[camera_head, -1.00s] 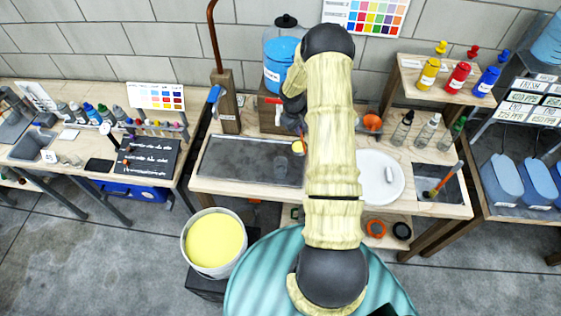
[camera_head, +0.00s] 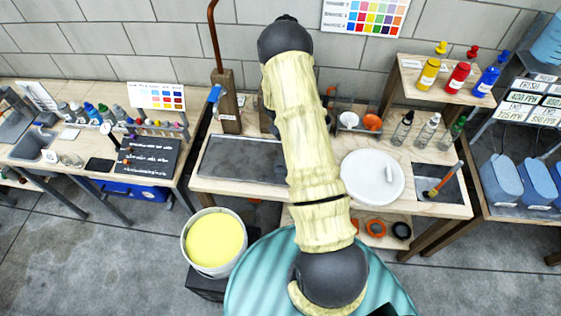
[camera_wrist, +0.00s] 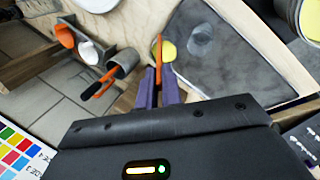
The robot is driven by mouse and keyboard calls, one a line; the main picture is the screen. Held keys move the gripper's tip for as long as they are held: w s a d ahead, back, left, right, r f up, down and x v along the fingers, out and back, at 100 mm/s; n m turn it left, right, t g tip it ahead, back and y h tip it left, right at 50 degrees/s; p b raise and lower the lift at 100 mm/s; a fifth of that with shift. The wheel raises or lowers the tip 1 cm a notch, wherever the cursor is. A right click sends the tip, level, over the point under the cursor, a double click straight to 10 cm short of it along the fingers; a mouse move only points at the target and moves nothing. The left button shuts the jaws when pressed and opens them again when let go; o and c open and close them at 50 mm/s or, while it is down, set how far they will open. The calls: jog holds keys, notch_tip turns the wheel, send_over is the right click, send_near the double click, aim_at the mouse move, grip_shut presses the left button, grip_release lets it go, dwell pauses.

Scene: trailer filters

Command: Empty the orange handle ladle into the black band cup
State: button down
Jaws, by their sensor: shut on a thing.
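In the wrist view my gripper (camera_wrist: 158,90) has its purple fingers shut on the upright orange handle (camera_wrist: 158,48) of a ladle. Yellow content (camera_wrist: 168,50) shows in the ladle's bowl beside the handle. A faint, clear round thing (camera_wrist: 201,37), possibly a cup, stands on the dark grey tray (camera_wrist: 232,72), to the right of the ladle and apart from it. I cannot make out a black band on it. In the head view my arm hides the gripper, the ladle and that round thing; the tray's left part (camera_head: 235,160) shows.
A bucket of yellow liquid (camera_head: 215,240) stands at the table's front left. A white round plate (camera_head: 372,178) lies right of my arm. A white cup (camera_head: 349,119) and an orange cup (camera_head: 372,122) sit behind it. A grey pot (camera_wrist: 124,62) stands close left of my fingers.

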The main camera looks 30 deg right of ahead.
jog(key=shift+s+a+f+h, duration=0.1)
jog(key=shift+a+h, duration=0.15)
jog(key=shift+a, duration=0.35)
jog(key=shift+s+a+f+h, duration=0.1)
jog(key=shift+a+h, duration=0.15)
jog(key=shift+a, duration=0.3)
jog(key=shift+a, duration=0.1)
jog(key=shift+s+a, duration=0.1)
jog(key=shift+a, duration=0.2)
jog(key=shift+a, duration=0.25)
jog(key=shift+s+a+h, duration=0.15)
jog(key=shift+a+h, duration=0.25)
